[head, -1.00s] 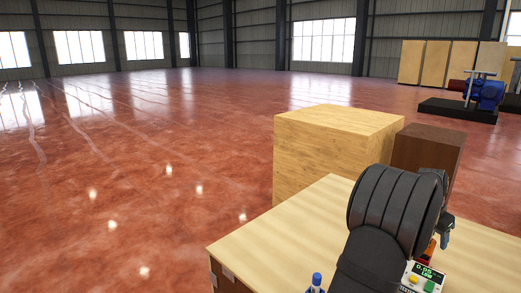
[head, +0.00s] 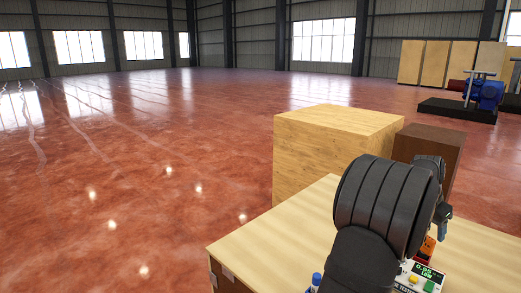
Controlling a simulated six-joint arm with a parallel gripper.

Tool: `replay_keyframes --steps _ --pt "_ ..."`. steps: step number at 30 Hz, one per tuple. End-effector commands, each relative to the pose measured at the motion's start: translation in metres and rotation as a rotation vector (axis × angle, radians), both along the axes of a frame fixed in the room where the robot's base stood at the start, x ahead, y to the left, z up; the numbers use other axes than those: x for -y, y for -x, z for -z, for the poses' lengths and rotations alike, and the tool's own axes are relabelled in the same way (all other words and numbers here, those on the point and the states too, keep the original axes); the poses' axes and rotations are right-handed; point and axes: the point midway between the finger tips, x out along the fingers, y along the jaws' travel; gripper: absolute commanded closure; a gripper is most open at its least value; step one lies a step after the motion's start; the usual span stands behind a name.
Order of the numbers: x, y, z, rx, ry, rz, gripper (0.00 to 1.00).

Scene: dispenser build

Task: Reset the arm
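My arm's dark, ribbed link fills the lower right of the head view, over the light wooden table (head: 265,235). Part of my gripper (head: 443,218) shows at the right of that link, above a small tester with a lit green display (head: 424,272). The fingers are mostly hidden behind the arm, so I cannot tell whether they are open or shut, or whether they hold anything. An orange part (head: 428,245) shows just below the gripper. I cannot tell whether the two touch.
A large light wooden box (head: 335,155) and a darker brown box (head: 430,150) stand behind the table. A blue-capped object (head: 316,280) stands at the table's front edge. Blue machinery (head: 487,94) and wooden panels (head: 450,62) are far right. The red floor at left is clear.

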Motion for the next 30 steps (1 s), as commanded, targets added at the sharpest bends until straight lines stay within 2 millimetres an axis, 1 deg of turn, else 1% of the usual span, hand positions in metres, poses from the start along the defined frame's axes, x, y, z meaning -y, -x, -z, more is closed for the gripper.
replay_keyframes --steps 1,3,11,12,13,18,30 --pt "0.004 -0.001 0.011 -0.003 -0.002 0.001 0.37" --pt "0.009 -0.003 0.024 -0.001 -0.002 0.001 0.37" --pt "0.027 -0.011 0.072 -0.001 -0.002 0.001 0.37" --pt "0.028 -0.011 0.076 0.001 0.001 0.001 0.37" --pt "0.029 -0.012 0.063 0.006 0.005 0.001 0.37" --pt "0.028 -0.012 0.027 0.005 0.005 0.001 0.37" --pt "0.045 0.058 -0.013 0.003 0.002 0.004 0.37"
